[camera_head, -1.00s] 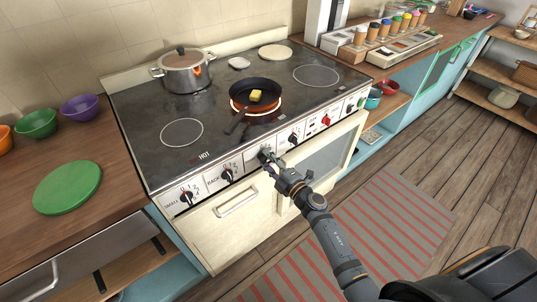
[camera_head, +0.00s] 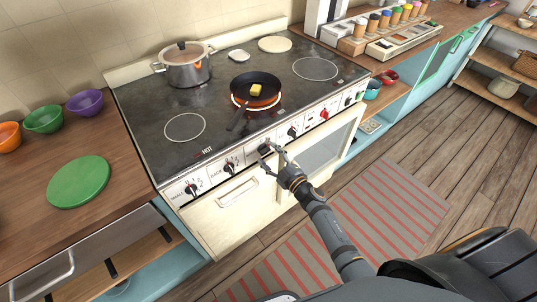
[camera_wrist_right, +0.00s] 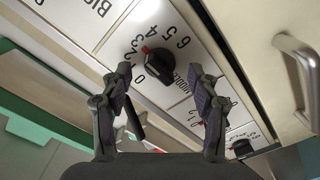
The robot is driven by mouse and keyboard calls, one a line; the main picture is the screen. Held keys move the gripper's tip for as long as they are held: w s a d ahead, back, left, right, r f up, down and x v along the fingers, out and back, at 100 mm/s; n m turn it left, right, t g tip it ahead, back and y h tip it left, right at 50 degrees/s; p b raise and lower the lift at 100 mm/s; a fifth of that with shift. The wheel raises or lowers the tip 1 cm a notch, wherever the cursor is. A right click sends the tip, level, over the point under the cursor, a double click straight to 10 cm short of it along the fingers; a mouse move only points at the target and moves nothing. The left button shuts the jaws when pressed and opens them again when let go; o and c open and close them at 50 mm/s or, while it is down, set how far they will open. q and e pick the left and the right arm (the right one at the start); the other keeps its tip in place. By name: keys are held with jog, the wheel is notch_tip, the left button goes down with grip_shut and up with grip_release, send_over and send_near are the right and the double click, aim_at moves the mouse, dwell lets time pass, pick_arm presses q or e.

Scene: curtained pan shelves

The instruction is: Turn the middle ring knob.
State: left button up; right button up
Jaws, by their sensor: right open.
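The middle ring knob (camera_wrist_right: 155,68) is black with a red mark, and sits on the white panel beside the word "MIDDLE". Numbers 0 to 6 ring it; the red mark points near 3 and 4. In the head view the knob (camera_head: 264,148) is partly behind my right gripper (camera_head: 275,153). In the right wrist view my right gripper (camera_wrist_right: 167,80) is open, with one finger on each side of the knob's place in the picture. The knob shows beyond the fingertips, and I see no contact. My left gripper is in neither view.
The stove panel also carries other black knobs (camera_head: 230,168) and a red one (camera_head: 324,114). A pan (camera_head: 256,90) with butter and a steel pot (camera_head: 185,65) stand on the cooktop. Oven door handles (camera_head: 238,193) stick out below the panel.

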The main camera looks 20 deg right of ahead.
jog(key=shift+s+d, duration=0.2)
jog(key=shift+s, duration=0.4)
jog(key=v, duration=0.6)
dwell(0.6)
jog(key=s+d+f+m+g+h, duration=0.2)
jog(key=s+d+f, duration=0.15)
jog(key=f, duration=0.45)
jog(key=s+d+f+m+g+h, duration=0.2)
jog(key=s+f+m, duration=0.15)
jog(key=f, duration=0.45)
jog(key=s+d+f+m+g+h, duration=0.2)
jog(key=s+f, duration=0.2)
jog(key=f, duration=0.4)
jog(key=s+f+m+g, duration=0.1)
jog(key=s+f+g, duration=0.2)
jog(key=s, duration=0.7)
jog(key=s+f+m+g, duration=0.2)
jog(key=s+f+g, duration=0.1)
jog(key=s+f, duration=0.5)
jog(key=s+f+m+g+h, duration=0.1)
jog(key=s+f+m+g, duration=0.1)
jog(key=s+f, duration=0.4)
jog(key=s+g, duration=0.1)
jog(key=s, duration=0.4)
jog(key=shift+s+d+g, duration=0.4)
